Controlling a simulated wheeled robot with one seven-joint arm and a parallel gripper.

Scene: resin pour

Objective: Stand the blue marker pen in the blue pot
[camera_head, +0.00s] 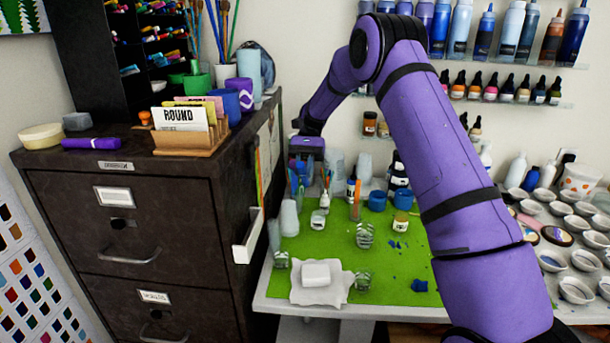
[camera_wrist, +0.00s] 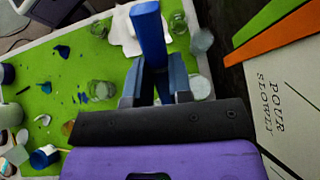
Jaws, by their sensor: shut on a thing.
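The blue marker pen (camera_wrist: 149,35) stands out from between the fingers of my gripper (camera_wrist: 156,75) in the wrist view. My gripper is shut on it. In the head view my gripper (camera_head: 302,168) hangs over the back left of the green mat, right of the cabinet; I cannot clearly make out the pen there. A blue pot (camera_head: 231,104) stands on the cabinet top, behind the card holder and beside a purple pot with a white swirl. My gripper is apart from the pot, to its right and lower. The pot's inside is hidden.
The dark cabinet (camera_head: 130,210) has a card holder (camera_head: 190,142), a purple marker (camera_head: 90,143) and a green pot (camera_head: 197,86) on top. A white tray (camera_head: 247,240) hangs on its side. The green mat (camera_head: 315,240) holds cups, jars and a white block.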

